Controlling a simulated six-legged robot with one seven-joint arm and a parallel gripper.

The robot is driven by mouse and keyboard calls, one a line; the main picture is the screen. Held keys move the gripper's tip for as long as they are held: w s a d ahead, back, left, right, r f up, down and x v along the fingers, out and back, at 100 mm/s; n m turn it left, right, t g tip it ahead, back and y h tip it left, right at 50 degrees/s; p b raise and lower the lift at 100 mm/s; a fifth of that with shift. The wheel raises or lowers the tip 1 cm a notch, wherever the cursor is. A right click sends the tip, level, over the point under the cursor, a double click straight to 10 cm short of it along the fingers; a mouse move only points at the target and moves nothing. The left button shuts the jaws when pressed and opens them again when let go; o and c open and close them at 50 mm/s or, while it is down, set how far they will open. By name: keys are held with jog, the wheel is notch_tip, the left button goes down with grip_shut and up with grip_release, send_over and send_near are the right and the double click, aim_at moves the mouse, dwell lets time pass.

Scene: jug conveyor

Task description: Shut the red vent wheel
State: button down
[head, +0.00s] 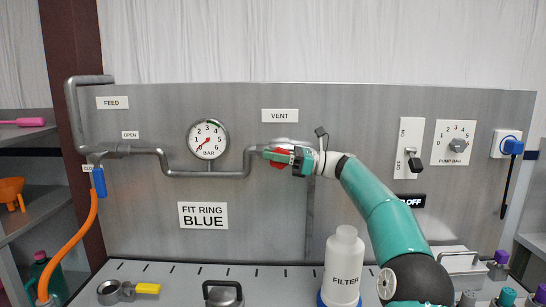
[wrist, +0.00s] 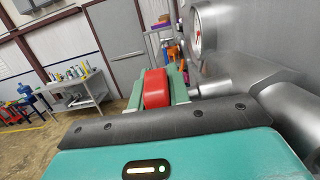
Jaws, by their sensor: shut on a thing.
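The red vent wheel (head: 281,151) is on the pipe below the VENT label on the grey panel, and my gripper largely covers it in the head view. In the wrist view the red wheel (wrist: 157,88) sits between my green fingers. My gripper (head: 275,156) reaches in from the right and is shut on the wheel; it also shows in the wrist view (wrist: 160,90). How far the wheel is turned cannot be told.
A round pressure gauge (head: 208,139) is left of the wheel, above the pipe (head: 205,174). A blue lever (head: 99,182) is at far left. A white FILTER bottle (head: 344,262) stands below my arm. Switches and a knob (head: 458,145) are at right.

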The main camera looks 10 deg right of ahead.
jog(key=y, duration=0.4)
jog(key=shift+d+r+t, duration=0.2)
jog(key=shift+d+t, duration=0.05)
jog(key=shift+t, duration=0.15)
jog(key=shift+d+r+t+y, duration=0.1)
jog(key=shift+t+y, duration=0.05)
jog(key=shift+y, duration=0.65)
jog(key=shift+d+r+t+y, duration=0.1)
jog(key=shift+t+y, duration=0.05)
jog(key=shift+y, duration=0.65)
jog(key=c, duration=1.6)
grip_release()
jog(key=shift+s, duration=0.1)
